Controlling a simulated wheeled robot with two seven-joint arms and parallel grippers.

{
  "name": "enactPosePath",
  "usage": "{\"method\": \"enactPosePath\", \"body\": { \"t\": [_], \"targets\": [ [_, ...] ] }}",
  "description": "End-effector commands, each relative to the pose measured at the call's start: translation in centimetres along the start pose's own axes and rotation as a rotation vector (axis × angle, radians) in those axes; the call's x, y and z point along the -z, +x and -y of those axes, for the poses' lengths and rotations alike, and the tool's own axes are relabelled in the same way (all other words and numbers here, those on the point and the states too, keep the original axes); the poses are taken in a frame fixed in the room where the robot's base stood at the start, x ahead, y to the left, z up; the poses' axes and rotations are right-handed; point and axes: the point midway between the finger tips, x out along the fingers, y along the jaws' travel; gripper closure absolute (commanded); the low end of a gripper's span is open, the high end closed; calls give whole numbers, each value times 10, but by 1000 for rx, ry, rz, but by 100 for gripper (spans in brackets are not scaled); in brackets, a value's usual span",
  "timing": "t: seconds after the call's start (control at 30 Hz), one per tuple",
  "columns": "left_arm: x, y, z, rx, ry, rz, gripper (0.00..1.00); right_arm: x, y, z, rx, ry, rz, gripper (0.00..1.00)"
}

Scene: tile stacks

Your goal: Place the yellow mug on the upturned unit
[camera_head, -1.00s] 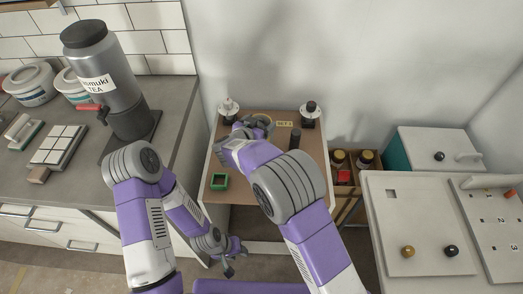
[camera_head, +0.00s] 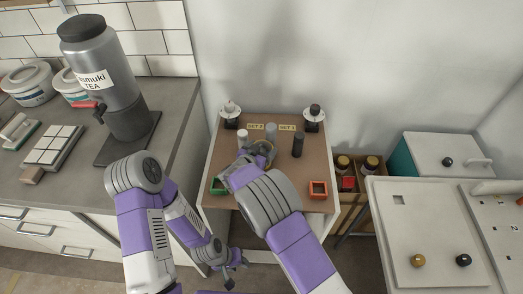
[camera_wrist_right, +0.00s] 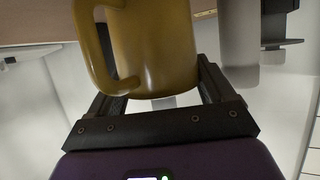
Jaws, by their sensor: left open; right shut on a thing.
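The yellow mug (camera_wrist_right: 155,45) fills the middle of the right wrist view, its handle on the left. My right gripper (camera_wrist_right: 155,98) is shut on it. In the head view the mug (camera_head: 266,147) shows partly behind my right gripper (camera_head: 250,158), over the brown table. I cannot tell which thing is the upturned unit; a white cylinder (camera_head: 242,138), a grey cylinder (camera_head: 271,130) and a black cylinder (camera_head: 297,147) stand close around the mug. My left gripper (camera_head: 236,274) is open and empty, low in front of the table.
The brown table (camera_head: 310,205) also bears a green square frame (camera_head: 217,187), a red square frame (camera_head: 318,189), two labels and two knobbed holders at the back corners. A counter with a tea urn (camera_head: 104,85) stands left. A wooden crate with jars (camera_head: 343,163) and white cabinets stand right.

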Motion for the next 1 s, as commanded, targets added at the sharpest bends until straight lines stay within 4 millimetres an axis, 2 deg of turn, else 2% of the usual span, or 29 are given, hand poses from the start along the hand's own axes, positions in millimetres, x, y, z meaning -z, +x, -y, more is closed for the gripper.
{"method": "enactPosePath", "body": {
  "t": [0.2,0.23,0.33,0.67,0.77,1.0],
  "targets": [
    [0,1,0,0,0,0,57,-2,1,0,0,0,-3,79],
    [0,1,0,0,0,0,57,-4,2,0,0,-1,0,17],
    [0,1,0,0,0,0,57,-3,1,0,0,-1,0,1],
    [0,-1,-1,0,0,0,57,2,-2,0,1,0,0,0],
    [0,-6,-2,0,0,0,57,2,-17,1,1,-2,2,0],
    [-1,-19,-7,0,0,0,57,3,-70,1,4,-3,1,0]
  ]
}}
